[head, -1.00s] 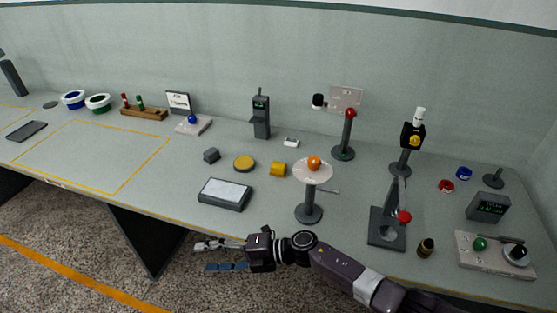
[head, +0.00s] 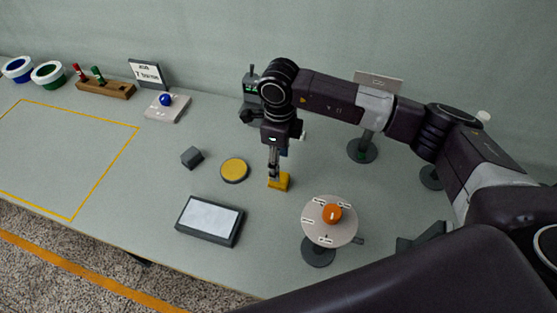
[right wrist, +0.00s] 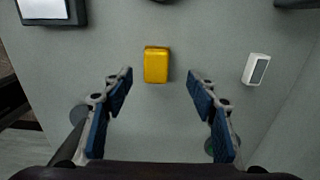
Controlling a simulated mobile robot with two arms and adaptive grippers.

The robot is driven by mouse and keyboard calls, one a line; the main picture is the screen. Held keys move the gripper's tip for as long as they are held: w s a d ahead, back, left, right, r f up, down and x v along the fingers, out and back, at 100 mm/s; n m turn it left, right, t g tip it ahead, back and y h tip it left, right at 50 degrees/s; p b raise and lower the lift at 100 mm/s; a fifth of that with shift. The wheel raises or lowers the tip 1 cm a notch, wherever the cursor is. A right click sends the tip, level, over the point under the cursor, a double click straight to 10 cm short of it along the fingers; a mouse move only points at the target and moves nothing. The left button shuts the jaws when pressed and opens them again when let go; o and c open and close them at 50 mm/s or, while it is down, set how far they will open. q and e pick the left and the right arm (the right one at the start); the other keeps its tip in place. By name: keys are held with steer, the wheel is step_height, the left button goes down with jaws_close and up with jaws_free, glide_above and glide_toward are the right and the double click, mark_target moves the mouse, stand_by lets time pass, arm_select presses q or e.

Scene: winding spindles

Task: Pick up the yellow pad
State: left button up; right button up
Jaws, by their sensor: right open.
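The yellow pad (head: 279,183) is a small yellow block on the grey table, right of a round yellow-topped disc. In the right wrist view the pad (right wrist: 156,64) shows whole, centred ahead of the gap between the fingers and touching neither. My right gripper (head: 272,173) points down just over the pad and hides part of it in the head view. In the right wrist view its two blue-padded fingers (right wrist: 160,88) are spread wide and empty. My left gripper is not in view.
The round yellow-topped disc (head: 234,169) and a dark grey block (head: 191,157) lie to the left. A white-topped tray (head: 209,220) is nearer the front. A round stand with an orange ball (head: 332,214) is at right. A small white device (right wrist: 257,69) lies beside the pad.

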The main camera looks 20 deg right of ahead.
mark_target(283, 185)
steer(key=f+p, duration=0.1)
steer(key=s+f, duration=0.1)
steer(key=shift+a+f+p, duration=0.15)
steer(key=shift+f+p, duration=0.2)
steer(key=shift+f, duration=0.05)
step_height(283, 185, down, 2)
steer(key=shift+f+p, duration=0.25)
steer(key=shift+p, duration=0.45)
steer(key=shift+w+f, duration=0.15)
steer(key=shift+f, duration=0.9)
steer(key=c, duration=0.7)
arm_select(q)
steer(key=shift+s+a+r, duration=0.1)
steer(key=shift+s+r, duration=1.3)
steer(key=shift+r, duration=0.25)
arm_select(e)
steer(key=c, duration=0.5)
